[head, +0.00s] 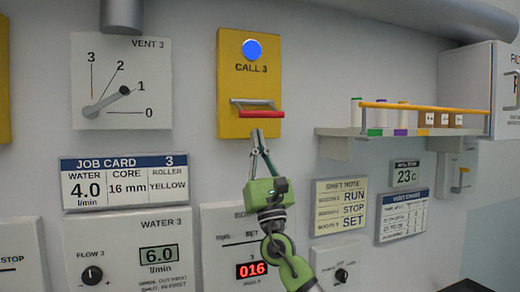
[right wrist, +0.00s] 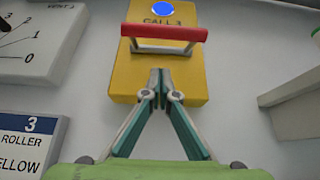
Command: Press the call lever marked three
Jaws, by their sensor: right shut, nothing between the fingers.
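The call lever marked three is a red bar (head: 252,102) on a yellow panel (head: 234,58) labelled "CALL 3", with a lit blue round lamp (head: 252,49) above the label. In the right wrist view the red bar (right wrist: 165,32) crosses the upper part of the yellow panel (right wrist: 190,75). My right gripper (head: 256,132) is shut and empty, fingertips pointing up at the panel's lower edge, below the bar. In the right wrist view its fingertips (right wrist: 160,78) lie under the bar, apart from it in the picture. My left gripper is not in view.
A vent dial (head: 150,60) and a job card (head: 125,182) are at the left. A shelf (head: 375,133) with spools and an orange rail juts out at the right. Below are a water panel (head: 118,225), a red "016" counter (head: 252,270) and a shift note (head: 340,205).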

